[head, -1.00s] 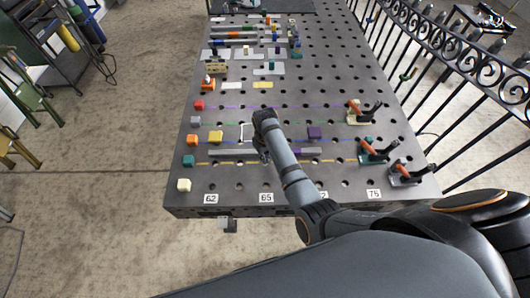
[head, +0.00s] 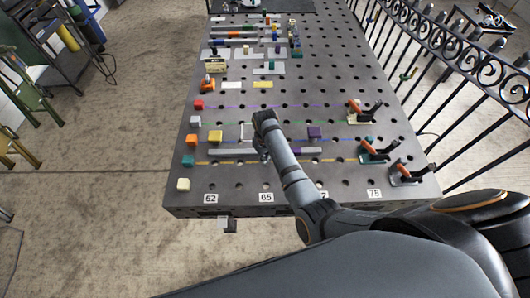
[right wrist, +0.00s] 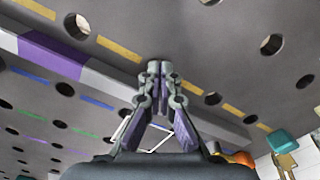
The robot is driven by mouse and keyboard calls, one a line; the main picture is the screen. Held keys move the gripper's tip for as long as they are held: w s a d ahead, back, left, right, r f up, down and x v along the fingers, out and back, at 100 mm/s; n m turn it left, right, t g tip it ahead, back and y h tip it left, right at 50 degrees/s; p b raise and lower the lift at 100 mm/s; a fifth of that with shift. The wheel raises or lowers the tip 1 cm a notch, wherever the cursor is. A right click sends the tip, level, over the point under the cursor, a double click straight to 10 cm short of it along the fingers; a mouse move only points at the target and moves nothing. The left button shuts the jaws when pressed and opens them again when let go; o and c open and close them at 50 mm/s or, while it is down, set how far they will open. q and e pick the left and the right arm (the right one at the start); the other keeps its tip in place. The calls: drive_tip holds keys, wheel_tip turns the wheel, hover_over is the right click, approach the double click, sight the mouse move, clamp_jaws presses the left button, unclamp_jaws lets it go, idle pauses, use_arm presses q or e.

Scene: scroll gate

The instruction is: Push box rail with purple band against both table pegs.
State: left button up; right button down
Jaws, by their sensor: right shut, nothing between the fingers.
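The long grey rail (head: 232,152) lies across the near part of the table, close to the yellow dashed line. Its purple band (right wrist: 50,55) shows at left in the right wrist view; in the head view it is mostly hidden by my right arm. My right gripper (right wrist: 158,68) is shut and empty, its tips at the rail's side between the band and the rail's right end in the wrist view. I cannot tell whether they touch it. I cannot make out the table pegs for sure. My left gripper is not in view.
The table (head: 335,90) is full of holes. Small coloured cubes, such as a red one (head: 199,105), line its left edge. Several toggle clamps (head: 376,151) stand at right. A white square outline (head: 247,132) lies beyond the rail. More parts crowd the far left.

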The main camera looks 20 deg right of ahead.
drive_tip(key=shift+f+b, duration=0.35)
drive_tip(key=shift+f, duration=0.3)
drive_tip(key=shift+r+p, duration=0.3)
drive_tip(key=shift+p, duration=0.35)
drive_tip(key=shift+w+f, duration=0.1)
drive_tip(key=shift+w, duration=0.05)
idle(0.3)
drive_tip(key=shift+w+d+b, duration=0.25)
drive_tip(key=shift+w+b, duration=0.4)
drive_tip(key=shift+w, duration=0.2)
drive_tip(key=shift+w+d+b, duration=0.25)
drive_tip(key=shift+w+b, duration=0.45)
drive_tip(key=shift+w, duration=0.15)
drive_tip(key=shift+w+d+b, duration=0.25)
drive_tip(key=shift+w+b, duration=0.4)
drive_tip(key=shift+w, duration=0.2)
drive_tip(key=shift+r, duration=0.2)
